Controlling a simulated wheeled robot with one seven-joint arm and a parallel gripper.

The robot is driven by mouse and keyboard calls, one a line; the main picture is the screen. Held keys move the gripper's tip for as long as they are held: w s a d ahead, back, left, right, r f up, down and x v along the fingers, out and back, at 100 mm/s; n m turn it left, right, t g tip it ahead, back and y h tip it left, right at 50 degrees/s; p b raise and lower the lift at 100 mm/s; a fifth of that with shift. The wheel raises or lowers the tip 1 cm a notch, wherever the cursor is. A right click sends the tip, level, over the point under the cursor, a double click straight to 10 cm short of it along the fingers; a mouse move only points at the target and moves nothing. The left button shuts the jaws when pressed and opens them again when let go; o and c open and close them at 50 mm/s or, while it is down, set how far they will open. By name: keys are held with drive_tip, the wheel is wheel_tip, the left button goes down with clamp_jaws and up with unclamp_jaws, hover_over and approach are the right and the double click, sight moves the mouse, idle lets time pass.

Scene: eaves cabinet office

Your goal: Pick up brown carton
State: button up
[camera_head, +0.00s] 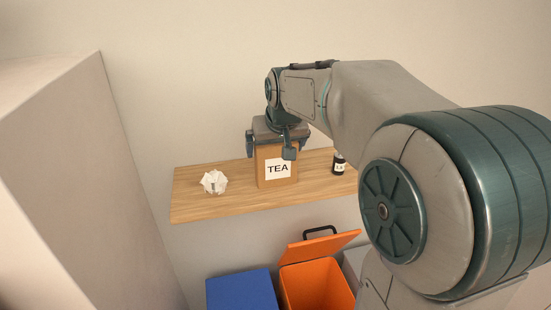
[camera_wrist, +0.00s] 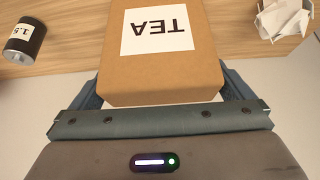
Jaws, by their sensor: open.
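The brown carton (camera_head: 264,172), with a white TEA label on its front, stands upright on a wooden shelf (camera_head: 210,206). It also shows in the wrist view (camera_wrist: 162,75), with its label upside down there. My gripper (camera_head: 270,152) is above the carton in the head view, with its fingers spread at the carton's left and right near the top. In the wrist view the fingers (camera_wrist: 164,88) show at both sides of the carton's near end. The gripper is open. The gripper body hides the carton's top in the head view.
A crumpled white paper (camera_head: 214,182) lies left of the carton on the shelf. A dark battery (camera_head: 339,163) with a pale label stands to the right. Below are an open orange bin (camera_head: 316,287) and a blue bin (camera_head: 242,291). A large pale cabinet (camera_head: 75,170) fills the left.

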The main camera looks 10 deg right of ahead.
drive_tip(key=shift+f, duration=0.15)
drive_tip(key=c, duration=0.7)
